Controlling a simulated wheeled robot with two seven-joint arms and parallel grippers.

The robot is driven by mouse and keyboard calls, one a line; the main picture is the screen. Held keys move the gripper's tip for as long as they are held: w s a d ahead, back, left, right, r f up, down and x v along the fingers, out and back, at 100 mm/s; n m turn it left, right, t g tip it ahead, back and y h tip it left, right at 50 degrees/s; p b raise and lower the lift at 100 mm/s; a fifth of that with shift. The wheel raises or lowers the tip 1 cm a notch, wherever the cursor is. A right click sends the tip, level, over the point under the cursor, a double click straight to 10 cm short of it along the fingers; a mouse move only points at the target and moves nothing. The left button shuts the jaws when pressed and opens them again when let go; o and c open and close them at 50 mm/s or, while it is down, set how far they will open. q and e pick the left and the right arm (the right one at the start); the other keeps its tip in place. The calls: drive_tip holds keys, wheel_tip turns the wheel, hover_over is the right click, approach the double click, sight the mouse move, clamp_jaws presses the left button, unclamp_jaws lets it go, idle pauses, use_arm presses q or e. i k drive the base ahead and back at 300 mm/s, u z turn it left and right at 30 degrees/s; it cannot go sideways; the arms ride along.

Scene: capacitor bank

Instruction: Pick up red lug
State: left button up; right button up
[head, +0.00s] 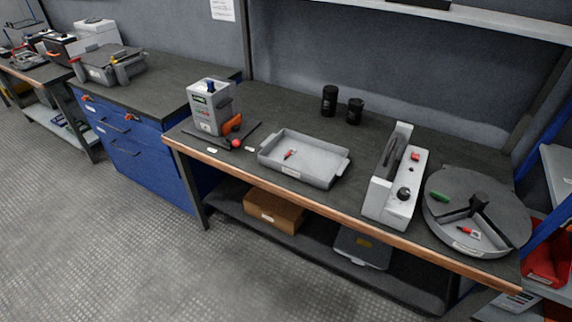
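A small red piece (289,154), which looks like a lug, lies in the grey rectangular tray (328,178) on the workbench. Another small red piece (465,230) lies in the front part of the round grey divided tray (503,209) at the right end of the bench, with a pale piece beside it. Both are too small to tell their exact shape. Neither of my grippers is in view.
A grey box unit (208,108) with an orange part stands left of the rectangular tray. A white device (399,189) with a red button stands between the two trays. Two black cylinders (329,100) stand behind. The floor (120,245) in front is clear.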

sight(288, 153)
drive_tip(key=u, duration=1.8)
drive_tip(key=i, duration=1.3)
drive_tip(key=z, duration=2.25)
